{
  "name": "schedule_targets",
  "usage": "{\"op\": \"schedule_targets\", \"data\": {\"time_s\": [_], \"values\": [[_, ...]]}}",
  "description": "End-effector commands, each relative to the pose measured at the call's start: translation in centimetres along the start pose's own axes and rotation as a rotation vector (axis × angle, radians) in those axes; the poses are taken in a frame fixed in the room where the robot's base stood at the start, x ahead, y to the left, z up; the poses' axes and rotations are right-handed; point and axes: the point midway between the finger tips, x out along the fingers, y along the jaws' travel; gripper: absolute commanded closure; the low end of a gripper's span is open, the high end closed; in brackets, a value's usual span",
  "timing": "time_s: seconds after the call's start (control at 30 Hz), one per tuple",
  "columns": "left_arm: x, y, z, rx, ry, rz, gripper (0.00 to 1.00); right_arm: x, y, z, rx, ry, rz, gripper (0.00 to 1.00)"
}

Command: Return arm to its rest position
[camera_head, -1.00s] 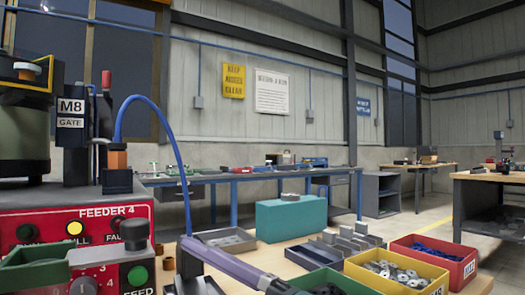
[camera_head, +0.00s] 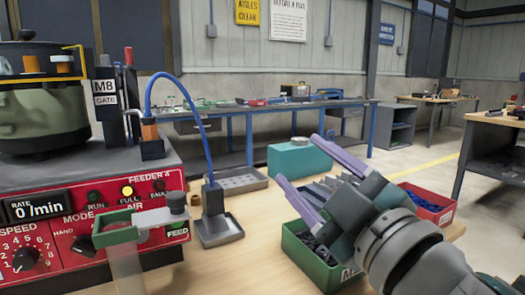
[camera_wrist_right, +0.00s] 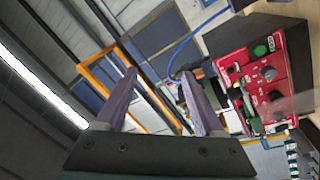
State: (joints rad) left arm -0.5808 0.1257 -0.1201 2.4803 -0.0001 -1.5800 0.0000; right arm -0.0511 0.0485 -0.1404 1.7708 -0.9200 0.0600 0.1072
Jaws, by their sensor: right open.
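My right gripper (camera_head: 297,159) is open and empty. Its two purple fingers point up and to the left, in the air in front of the workbench's right part. My right forearm and wrist come in from the lower right and cover part of the bench. In the right wrist view the gripper (camera_wrist_right: 158,75) shows its fingers apart with nothing between them; the window, wall and red feeder panel (camera_wrist_right: 265,75) lie beyond. My left gripper is not in view.
The red feeder (camera_head: 90,225) with its bowl stands left. A green bin (camera_head: 318,270), teal box (camera_head: 300,160), grey tray (camera_head: 240,180) and red bin (camera_head: 432,205) are near my right arm. Bare wood lies front centre.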

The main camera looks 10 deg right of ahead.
Motion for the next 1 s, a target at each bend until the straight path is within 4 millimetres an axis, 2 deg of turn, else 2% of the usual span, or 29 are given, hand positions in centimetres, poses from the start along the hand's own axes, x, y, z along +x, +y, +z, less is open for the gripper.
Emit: {"op": "schedule_targets", "data": {"time_s": [0.33, 0.47, 0.53, 0.63, 0.77, 0.87, 1.0], "values": [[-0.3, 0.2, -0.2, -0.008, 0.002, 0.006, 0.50, -0.1, 0.3, 0.1, 0.007, -0.013, 0.003, 0.30], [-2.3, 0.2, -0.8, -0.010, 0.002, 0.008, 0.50, -1.0, 2.6, 1.0, 0.076, -0.141, 0.025, 0.30], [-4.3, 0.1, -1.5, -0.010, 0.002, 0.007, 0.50, -2.5, 4.3, 2.1, 0.155, -0.282, 0.034, 0.30], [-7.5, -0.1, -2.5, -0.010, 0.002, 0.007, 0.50, -6.2, 5.9, 3.6, 0.304, -0.540, 0.007, 0.30], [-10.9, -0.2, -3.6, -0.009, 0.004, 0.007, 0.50, -12.5, 5.4, 3.9, 0.479, -0.860, -0.115, 0.30], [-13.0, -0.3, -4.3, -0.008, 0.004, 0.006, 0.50, -17.4, 4.4, 2.3, 0.578, -1.057, -0.248, 0.30], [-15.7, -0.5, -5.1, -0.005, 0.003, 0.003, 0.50, -23.9, 3.7, -1.7, 0.669, -1.278, -0.467, 0.30]]}}
